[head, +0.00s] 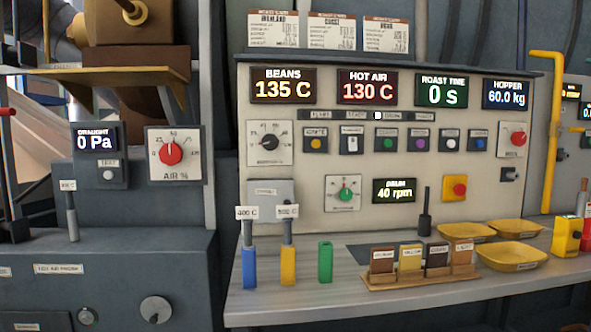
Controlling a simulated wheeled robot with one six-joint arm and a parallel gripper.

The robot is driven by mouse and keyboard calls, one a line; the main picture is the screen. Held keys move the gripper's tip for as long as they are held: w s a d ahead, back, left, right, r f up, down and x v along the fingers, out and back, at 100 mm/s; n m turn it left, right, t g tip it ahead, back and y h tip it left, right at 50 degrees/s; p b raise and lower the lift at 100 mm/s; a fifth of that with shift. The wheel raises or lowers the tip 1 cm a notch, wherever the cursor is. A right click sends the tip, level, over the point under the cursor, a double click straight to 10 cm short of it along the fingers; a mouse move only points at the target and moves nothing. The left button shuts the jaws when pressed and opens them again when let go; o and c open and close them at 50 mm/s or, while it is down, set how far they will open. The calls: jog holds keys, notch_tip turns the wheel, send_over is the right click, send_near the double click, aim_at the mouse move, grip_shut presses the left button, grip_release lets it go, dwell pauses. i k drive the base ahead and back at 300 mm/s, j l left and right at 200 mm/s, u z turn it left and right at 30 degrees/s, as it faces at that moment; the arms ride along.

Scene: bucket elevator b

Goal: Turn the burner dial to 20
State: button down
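The control panel (450,190) stands upright behind a grey counter. A white dial plate with a black knob (269,142) is at its upper left, under the BEANS display. The label below this knob is too small to read for certain, so I cannot confirm that it is the burner dial. The exact setting of its pointer is also too small to tell. Other dials are a red AIR % knob (171,153) on the left cabinet, a green knob (345,194) low on the panel and a red knob (517,139) at its right. My gripper is not in view.
Displays read BEANS 135 C (283,86) and HOT AIR 130 C (367,87). Blue (249,267), yellow (287,265) and green (325,262) upright holders stand on the counter's left. A rack of small blocks (425,275) and yellow trays (512,257) stand farther right.

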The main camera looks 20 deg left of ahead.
aim_at(270, 142)
jog(key=u, duration=1.2)
